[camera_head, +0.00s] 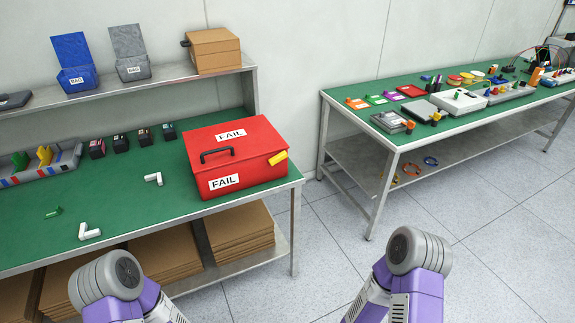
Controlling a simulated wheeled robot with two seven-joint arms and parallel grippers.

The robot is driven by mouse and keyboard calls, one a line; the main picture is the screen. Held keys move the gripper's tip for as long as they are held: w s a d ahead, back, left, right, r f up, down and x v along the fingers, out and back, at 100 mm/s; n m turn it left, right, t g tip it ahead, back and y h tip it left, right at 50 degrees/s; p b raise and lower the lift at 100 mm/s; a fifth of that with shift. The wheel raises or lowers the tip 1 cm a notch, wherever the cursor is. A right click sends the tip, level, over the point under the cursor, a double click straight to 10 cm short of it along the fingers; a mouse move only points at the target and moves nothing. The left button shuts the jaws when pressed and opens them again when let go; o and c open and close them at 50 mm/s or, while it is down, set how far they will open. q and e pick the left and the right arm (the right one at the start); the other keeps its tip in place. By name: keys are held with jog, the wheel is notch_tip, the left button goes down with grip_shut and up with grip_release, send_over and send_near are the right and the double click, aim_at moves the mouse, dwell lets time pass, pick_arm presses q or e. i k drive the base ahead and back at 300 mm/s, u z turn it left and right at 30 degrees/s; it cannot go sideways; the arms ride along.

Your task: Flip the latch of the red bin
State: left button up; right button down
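The red bin (234,154) is a closed box with white FAIL labels on its lid and front. It stands at the right end of the left green-topped table (130,207). My two arms show at the bottom of the head view, purple and grey, one left and one right, both apart from the bin. Neither gripper is in the picture.
White L-shaped pieces (89,231) and a green piece (53,212) lie on the table. Small black boxes (145,137) stand behind. A shelf (150,82) holds bins and a brown box (214,49). A second table (453,125) stands right, across an open floor gap.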

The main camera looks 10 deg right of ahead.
aim_at(279, 157)
jog(key=u, duration=0.35)
jog(key=i, duration=1.05)
jog(key=z, duration=0.4)
